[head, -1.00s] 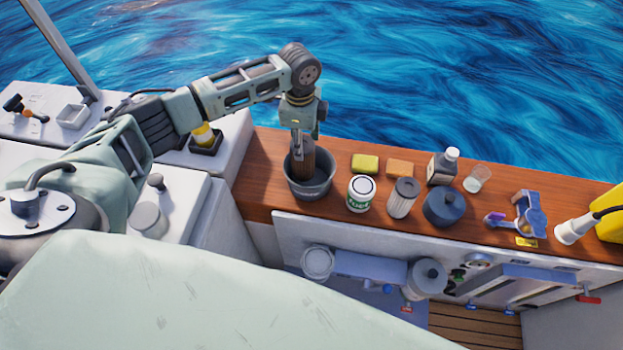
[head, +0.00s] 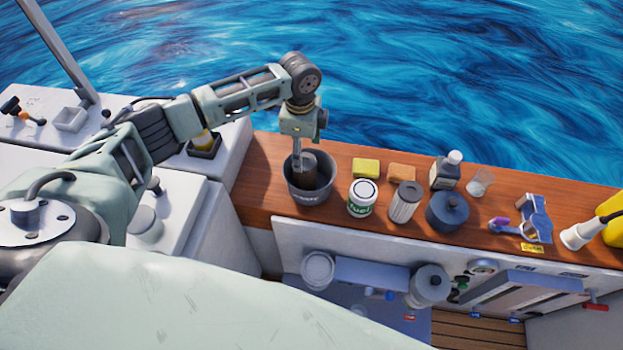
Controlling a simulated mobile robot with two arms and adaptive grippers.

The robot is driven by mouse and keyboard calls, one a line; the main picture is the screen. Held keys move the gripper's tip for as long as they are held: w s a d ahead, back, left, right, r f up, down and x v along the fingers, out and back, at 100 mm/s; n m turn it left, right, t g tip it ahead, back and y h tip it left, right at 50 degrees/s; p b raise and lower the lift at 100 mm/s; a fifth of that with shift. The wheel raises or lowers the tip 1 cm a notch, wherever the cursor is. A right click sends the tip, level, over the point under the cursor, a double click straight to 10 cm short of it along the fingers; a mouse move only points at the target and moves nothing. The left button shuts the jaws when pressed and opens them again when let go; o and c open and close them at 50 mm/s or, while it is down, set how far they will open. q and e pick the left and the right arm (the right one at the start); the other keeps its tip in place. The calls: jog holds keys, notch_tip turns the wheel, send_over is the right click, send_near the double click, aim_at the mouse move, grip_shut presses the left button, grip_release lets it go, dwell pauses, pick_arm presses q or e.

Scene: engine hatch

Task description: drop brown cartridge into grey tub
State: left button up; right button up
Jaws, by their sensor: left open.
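The grey tub (head: 320,195) stands on the wooden ledge, left of the fuel can. The brown cartridge (head: 307,172) is inside the tub, its upper part showing above the tub's floor. My left gripper (head: 297,160) is over the tub, pointing down at the cartridge's left side. It is open; its fingers are small here and partly hidden. Whether a finger still touches the cartridge is hard to tell. My right gripper is not in view.
To the tub's right on the wooden ledge (head: 258,190) stand a fuel can (head: 362,199), a ribbed filter (head: 405,203), a dark lidded pot (head: 447,213) and a dark bottle (head: 445,171). A yellow sponge (head: 366,168) and an orange block (head: 401,173) lie behind.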

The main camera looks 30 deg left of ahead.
pick_arm(q)
notch_tip(320, 180, up, 12)
dwell(0.6)
